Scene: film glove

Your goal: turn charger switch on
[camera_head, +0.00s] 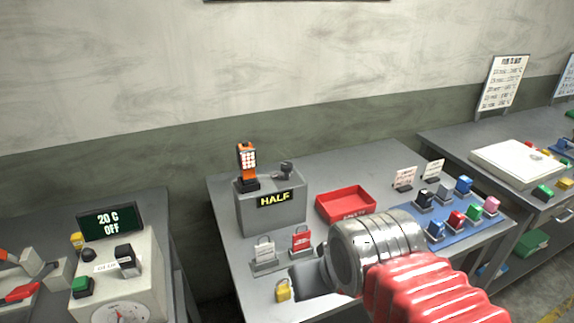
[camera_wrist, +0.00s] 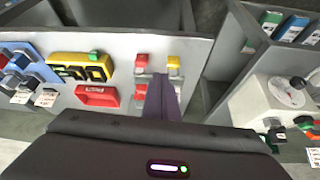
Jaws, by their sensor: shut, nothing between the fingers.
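The charger is a grey box (camera_head: 257,219) with a yellow-lettered HALF display (camera_head: 274,199). An orange handheld unit (camera_head: 246,160) stands upright in a dark dock on its top left. A small dark switch (camera_head: 286,168) sits on its top right; its setting is too small to tell. My gripper (camera_head: 308,279) is in front of the charger, low over the bench, apart from the switch, partly hidden by my arm. In the wrist view my gripper (camera_wrist: 165,95) shows its fingers together with nothing between them. I cannot make out the charger in that view.
A red tray (camera_head: 345,191) and padlock stands, one red (camera_head: 302,239), are on the bench (camera_head: 225,195). A blue mat (camera_head: 480,234) with coloured blocks is at the right. A machine (camera_head: 152,265) reading 20 C OFF stands left. Air above the charger is clear.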

